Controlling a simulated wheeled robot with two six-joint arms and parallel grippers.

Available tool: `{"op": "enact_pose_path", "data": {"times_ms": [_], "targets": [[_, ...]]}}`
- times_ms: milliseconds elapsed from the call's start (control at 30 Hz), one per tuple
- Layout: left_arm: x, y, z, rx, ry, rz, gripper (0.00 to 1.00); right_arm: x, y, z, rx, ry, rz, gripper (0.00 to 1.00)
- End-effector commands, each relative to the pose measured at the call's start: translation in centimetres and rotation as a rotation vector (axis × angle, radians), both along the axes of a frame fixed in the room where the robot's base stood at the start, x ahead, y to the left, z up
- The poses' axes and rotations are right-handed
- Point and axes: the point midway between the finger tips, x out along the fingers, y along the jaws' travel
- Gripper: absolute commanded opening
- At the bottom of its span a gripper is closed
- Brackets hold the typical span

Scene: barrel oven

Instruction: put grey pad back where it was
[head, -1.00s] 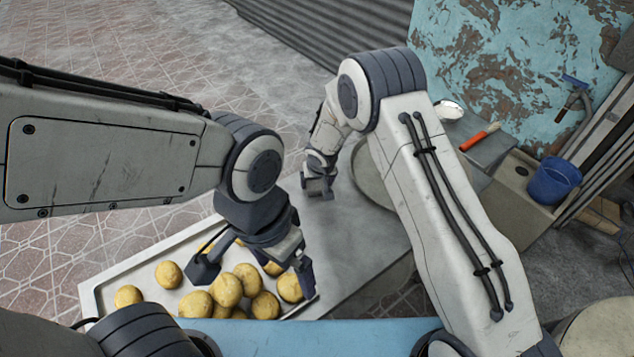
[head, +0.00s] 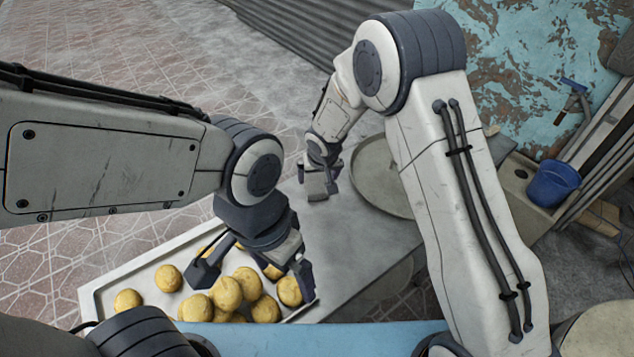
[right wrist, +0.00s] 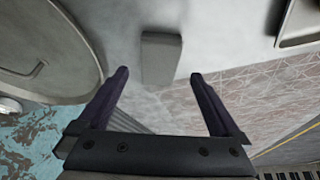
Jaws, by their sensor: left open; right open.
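The grey pad (right wrist: 161,58) is a small rectangular block lying on the light grey counter in the right wrist view. My right gripper (right wrist: 159,76) is open and empty, its two fingertips on either side of the pad's near end in the picture. I cannot tell the gap between fingers and pad. In the head view my right gripper (head: 320,188) hangs over the counter, and the pad is hard to tell apart from it. My left gripper (head: 252,278) is open above a tray of dough balls (head: 226,293), holding nothing that I can see.
The metal tray (head: 100,287) stands at the counter's near left end. A round grey lid or plate (head: 375,178) with a handle lies right of my right gripper; it also shows in the right wrist view (right wrist: 60,62). A blue bucket (head: 553,184) stands at far right.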

Motion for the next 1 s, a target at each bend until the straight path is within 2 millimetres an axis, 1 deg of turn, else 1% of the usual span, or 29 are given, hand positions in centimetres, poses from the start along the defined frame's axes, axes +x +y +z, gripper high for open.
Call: {"op": "enact_pose_path", "data": {"times_ms": [33,200,400,667,767,867,1000], "targets": [[0.0,0.0,0.1,0.0,0.0,0.0,1.0,-0.4,0.0,1.2,0.002,-0.002,-0.001,1.0],[0.0,0.0,0.2,0.0,0.0,0.0,1.0,-1.3,-0.2,3.3,0.001,-0.002,-0.001,1.0],[0.0,0.0,0.2,0.0,0.0,0.0,1.0,-1.8,-0.3,4.1,-0.001,0.002,0.0,1.0],[0.0,0.0,0.2,0.0,0.0,0.0,1.0,-1.7,-0.3,4.1,0.0,0.002,0.0,1.0],[0.0,0.0,0.2,0.0,0.0,0.0,1.0,-1.6,-0.3,3.8,-0.001,0.002,0.0,1.0],[0.0,0.0,0.1,0.0,0.0,0.0,1.0,-1.3,-0.2,2.9,-0.001,0.003,-0.002,1.0],[0.0,0.0,0.0,0.0,0.0,0.0,1.0,-0.5,-0.1,0.7,-0.003,0.005,-0.001,1.0]]}}
